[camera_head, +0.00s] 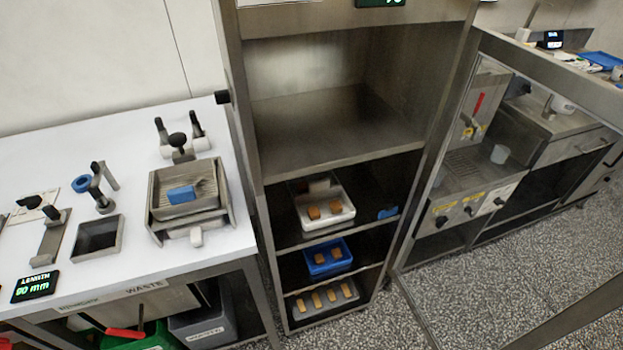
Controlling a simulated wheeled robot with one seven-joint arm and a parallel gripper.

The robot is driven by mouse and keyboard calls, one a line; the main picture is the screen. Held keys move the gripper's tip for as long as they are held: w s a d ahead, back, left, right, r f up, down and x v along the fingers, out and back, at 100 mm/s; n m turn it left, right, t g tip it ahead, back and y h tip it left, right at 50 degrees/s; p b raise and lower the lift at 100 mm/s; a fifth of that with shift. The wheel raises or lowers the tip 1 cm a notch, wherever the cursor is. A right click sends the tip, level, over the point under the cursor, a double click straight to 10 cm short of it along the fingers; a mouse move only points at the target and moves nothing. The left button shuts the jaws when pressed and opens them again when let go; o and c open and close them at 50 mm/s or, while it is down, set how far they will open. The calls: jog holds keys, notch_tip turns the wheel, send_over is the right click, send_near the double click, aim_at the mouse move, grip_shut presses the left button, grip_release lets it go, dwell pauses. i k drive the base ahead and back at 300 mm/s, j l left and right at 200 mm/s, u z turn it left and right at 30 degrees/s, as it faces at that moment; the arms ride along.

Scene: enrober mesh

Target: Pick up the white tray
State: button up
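The white tray (328,230) sits on a shelf inside the tall metal cabinet (330,160), below the large empty compartment. It holds a few small brown blocks (324,211) near its front and a greyish item near its back. The tray looks level, with its front facing the open side of the cabinet. My gripper is not in view.
A blue tray (312,271) and a grey tray (299,314), both with brown blocks, sit on lower shelves. A small blue item (387,212) lies right of the white tray. White worktable (120,140) is left; glazed machine (480,170) is right.

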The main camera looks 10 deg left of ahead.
aim_at(319, 201)
jog(key=k+j, duration=0.15)
jog(key=j, duration=0.25)
jog(key=k+j, duration=0.1)
jog(key=j, duration=0.3)
jog(key=k+j, duration=0.15)
jog(key=j, duration=0.25)
jog(key=k+j+z, duration=0.1)
jog(key=j, duration=0.3)
jog(key=u, duration=0.5)
jog(key=i+l+u, duration=0.15)
jog(key=l+u, duration=0.6)
jog(key=i+l+u, duration=0.1)
jog(key=l+u, duration=0.4)
jog(key=l, duration=0.85)
jog(key=k+l+u, duration=0.1)
jog(key=l, duration=0.85)
